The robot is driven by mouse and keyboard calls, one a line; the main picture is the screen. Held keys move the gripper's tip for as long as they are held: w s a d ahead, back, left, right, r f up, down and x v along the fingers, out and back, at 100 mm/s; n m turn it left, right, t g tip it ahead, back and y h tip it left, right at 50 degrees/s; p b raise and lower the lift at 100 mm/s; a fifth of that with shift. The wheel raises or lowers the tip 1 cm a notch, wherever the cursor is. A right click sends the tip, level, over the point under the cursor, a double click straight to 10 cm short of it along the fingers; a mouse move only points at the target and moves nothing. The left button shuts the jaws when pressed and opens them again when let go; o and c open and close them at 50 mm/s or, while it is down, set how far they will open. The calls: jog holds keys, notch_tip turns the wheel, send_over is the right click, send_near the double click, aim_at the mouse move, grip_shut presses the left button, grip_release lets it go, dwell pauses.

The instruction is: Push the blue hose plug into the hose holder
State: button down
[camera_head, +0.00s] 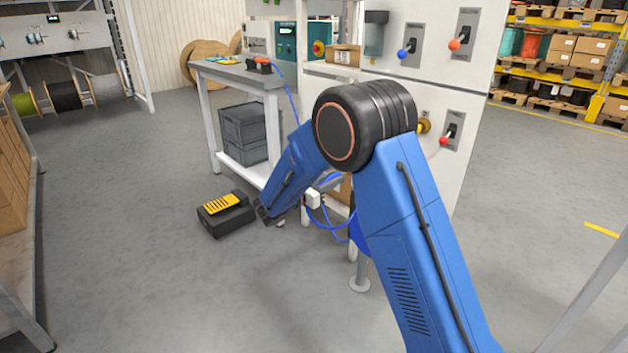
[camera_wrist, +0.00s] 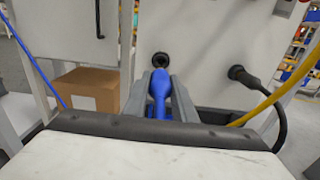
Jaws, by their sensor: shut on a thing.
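The blue hose plug (camera_wrist: 159,88) is held between the two grey fingers of my gripper (camera_wrist: 160,92) in the wrist view. It points away from me toward the panel. A round black socket (camera_wrist: 160,60) on the white panel, which looks like the hose holder, sits just beyond the plug's tip. I cannot tell whether the tip touches it. In the head view my arm hides the gripper and the plug. A blue hose (camera_head: 328,226) loops below my wrist there.
A black plug with a cable (camera_wrist: 238,73) sits in the panel to the right, with a yellow cable (camera_wrist: 265,105) beside it. A cardboard box (camera_wrist: 88,88) stands at left. In the head view, a workbench (camera_head: 235,75) and a black case (camera_head: 226,213) are left of my arm.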

jog(key=shift+d+f, duration=0.2)
jog(key=shift+f, duration=0.15)
jog(key=shift+d, duration=0.1)
jog(key=x, duration=0.7)
jog(key=shift+x, duration=1.7)
dwell(2.0)
jog(key=c, duration=1.4)
grip_release()
